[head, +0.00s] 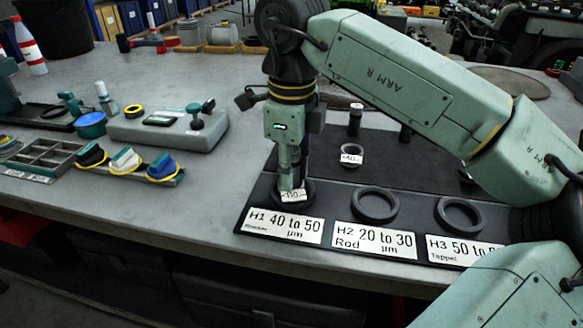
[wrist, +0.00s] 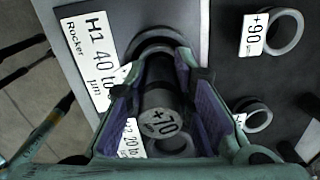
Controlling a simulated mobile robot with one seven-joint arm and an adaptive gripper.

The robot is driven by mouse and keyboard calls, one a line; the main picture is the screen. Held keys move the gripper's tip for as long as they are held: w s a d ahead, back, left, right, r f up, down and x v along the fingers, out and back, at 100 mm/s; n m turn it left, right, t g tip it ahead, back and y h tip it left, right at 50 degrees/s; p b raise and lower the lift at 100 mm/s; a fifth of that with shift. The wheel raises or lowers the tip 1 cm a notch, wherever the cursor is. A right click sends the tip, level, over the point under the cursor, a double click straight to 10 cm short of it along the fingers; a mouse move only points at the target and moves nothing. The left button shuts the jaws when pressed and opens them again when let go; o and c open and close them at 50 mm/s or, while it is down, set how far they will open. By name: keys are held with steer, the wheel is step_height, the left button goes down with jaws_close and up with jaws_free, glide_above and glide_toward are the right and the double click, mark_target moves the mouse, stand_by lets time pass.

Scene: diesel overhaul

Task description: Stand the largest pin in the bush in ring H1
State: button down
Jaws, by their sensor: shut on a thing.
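My gripper (head: 289,184) is over ring H1 (head: 309,194) on the dark mat, pointing down. In the wrist view its purple-padded fingers (wrist: 168,100) are shut on a dark pin (wrist: 158,122) whose round end face reads +10. The pin's far end points toward the dark ring of H1 (wrist: 150,44). A small white label (head: 293,196) shows at the front of ring H1, at the fingertips; the bush there is mostly hidden. I cannot tell whether the pin's lower end is inside the bush.
Ring H2 (head: 375,205) and ring H3 (head: 459,216) lie empty to the right. Behind stand a labelled bush (head: 351,149) and a dark pin with a pale top (head: 355,122).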

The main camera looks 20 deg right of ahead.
steer(key=f, duration=0.2)
steer(key=shift+s+a+f+g, duration=0.1)
steer(key=shift+s+f+g, duration=0.2)
steer(key=shift+s+f, duration=0.05)
steer(key=c, duration=1.6)
jaws_free()
steer(key=shift+c, duration=0.2)
steer(key=shift+o, duration=1.4)
steer(key=shift+w+f, duration=0.35)
steer(key=shift+w, duration=0.1)
steer(key=shift+o, duration=0.3)
steer(key=shift+r, duration=0.15)
steer(key=shift+s+r, duration=0.1)
steer(key=shift+r, duration=0.05)
step_height(320, 180, up, 8)
steer(key=shift+f, duration=0.15)
steer(key=shift+p, duration=0.35)
